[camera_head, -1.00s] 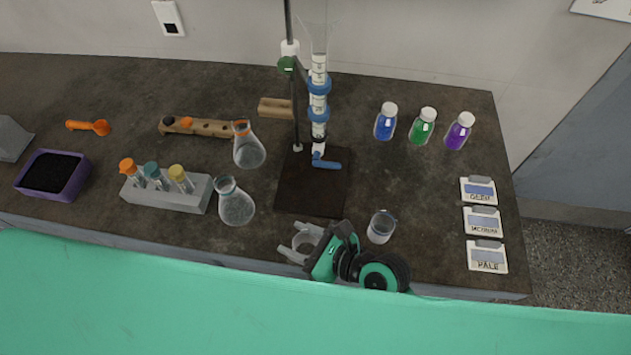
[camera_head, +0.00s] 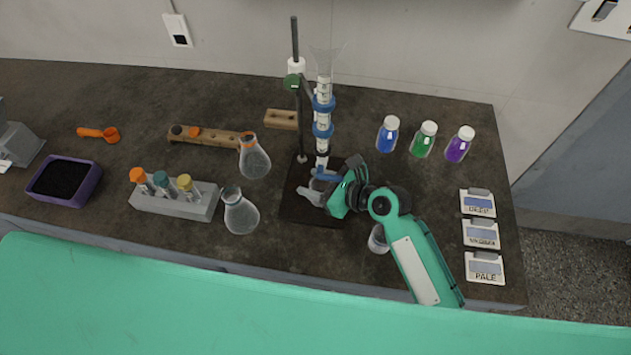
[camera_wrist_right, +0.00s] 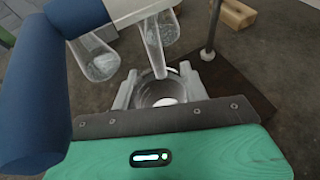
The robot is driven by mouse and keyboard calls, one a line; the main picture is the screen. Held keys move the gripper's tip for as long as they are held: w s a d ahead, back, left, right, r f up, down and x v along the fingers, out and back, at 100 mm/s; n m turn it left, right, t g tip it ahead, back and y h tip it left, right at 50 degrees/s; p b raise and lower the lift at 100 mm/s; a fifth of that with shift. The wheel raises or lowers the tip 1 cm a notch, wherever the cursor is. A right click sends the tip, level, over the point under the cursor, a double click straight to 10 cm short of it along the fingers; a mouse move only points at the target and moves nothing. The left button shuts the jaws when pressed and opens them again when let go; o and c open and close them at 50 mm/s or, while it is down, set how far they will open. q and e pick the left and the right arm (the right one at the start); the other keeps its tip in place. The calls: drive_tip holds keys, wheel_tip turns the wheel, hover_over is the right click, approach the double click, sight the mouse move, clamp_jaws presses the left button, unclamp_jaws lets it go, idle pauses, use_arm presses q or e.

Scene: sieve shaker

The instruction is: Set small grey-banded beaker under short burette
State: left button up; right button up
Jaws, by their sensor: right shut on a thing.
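The small beaker (camera_head: 321,183) is held in my right gripper (camera_head: 313,193), over the dark base plate (camera_head: 298,212) of the burette stand. In the right wrist view the beaker (camera_wrist_right: 157,93) sits between the two pale fingers, and a narrow glass tip comes down at its mouth. My left gripper is out of view.
A second beaker (camera_head: 378,241) stands close by my right forearm. Two conical flasks (camera_head: 254,160) (camera_head: 240,214) and a test tube rack (camera_head: 170,203) stand left of the plate. Bottles (camera_head: 421,141) and labelled devices (camera_head: 481,234) stand at the right.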

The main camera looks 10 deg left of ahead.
drive_tip(key=shift+w+f, duration=0.4)
drive_tip(key=shift+f, duration=0.35)
drive_tip(key=shift+s, duration=0.1)
drive_tip(key=shift+f, duration=0.1)
drive_tip(key=o, duration=1)
drive_tip(key=shift+d, duration=0.1)
drive_tip(key=v, duration=0.6)
drive_tip(key=b+v, duration=0.1)
drive_tip(key=v, duration=0.5)
drive_tip(key=shift+r, duration=0.2)
